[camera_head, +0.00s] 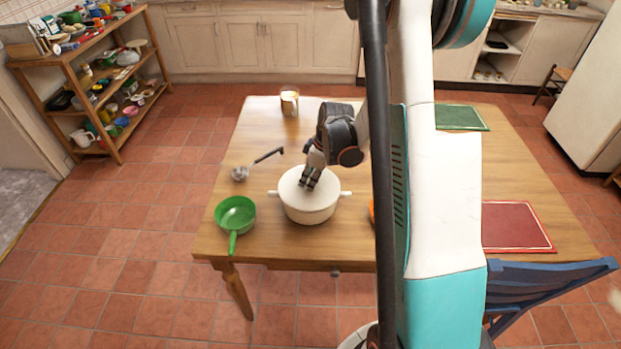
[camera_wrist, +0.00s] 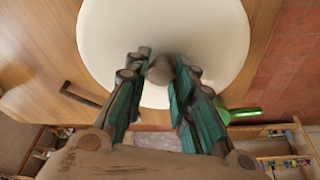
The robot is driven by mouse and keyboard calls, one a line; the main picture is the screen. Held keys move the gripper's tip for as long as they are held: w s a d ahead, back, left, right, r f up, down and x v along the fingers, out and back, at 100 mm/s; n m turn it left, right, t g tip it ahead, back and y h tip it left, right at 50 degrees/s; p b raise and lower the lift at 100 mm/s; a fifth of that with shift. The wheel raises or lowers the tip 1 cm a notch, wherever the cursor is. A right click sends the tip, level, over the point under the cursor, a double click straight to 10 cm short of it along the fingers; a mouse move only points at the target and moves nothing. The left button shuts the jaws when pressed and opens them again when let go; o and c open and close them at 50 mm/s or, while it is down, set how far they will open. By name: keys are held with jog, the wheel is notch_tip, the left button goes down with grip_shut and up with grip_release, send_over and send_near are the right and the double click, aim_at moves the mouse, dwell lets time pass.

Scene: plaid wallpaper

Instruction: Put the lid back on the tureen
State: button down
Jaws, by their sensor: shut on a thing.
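The white tureen (camera_head: 309,214) stands on the wooden table near its front edge, with a small handle on each side. The round, pale lid (camera_head: 289,190) covers its top, and I see no clear gap between them. I cannot tell whether the lid rests fully on the rim. My gripper (camera_head: 309,183) points down at the lid's middle. In the wrist view, my gripper (camera_wrist: 161,62) is shut on the lid's grey-brown knob (camera_wrist: 160,72), with a finger on each side. The lid (camera_wrist: 205,30) hides the tureen there.
A green pan (camera_head: 236,214) is left of the tureen at the table's edge. A ladle (camera_head: 240,173) lies behind it. A can (camera_head: 289,103) stands at the back. A green mat (camera_head: 462,118) and red mat (camera_head: 514,227) lie right. An orange thing (camera_head: 372,211) is mostly hidden by my arm.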

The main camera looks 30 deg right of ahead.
jog(key=c, duration=1.3)
grip_release()
jog(key=o, duration=0.5)
jog(key=shift+r+p, duration=2.05)
jog(key=shift+r, duration=1.45)
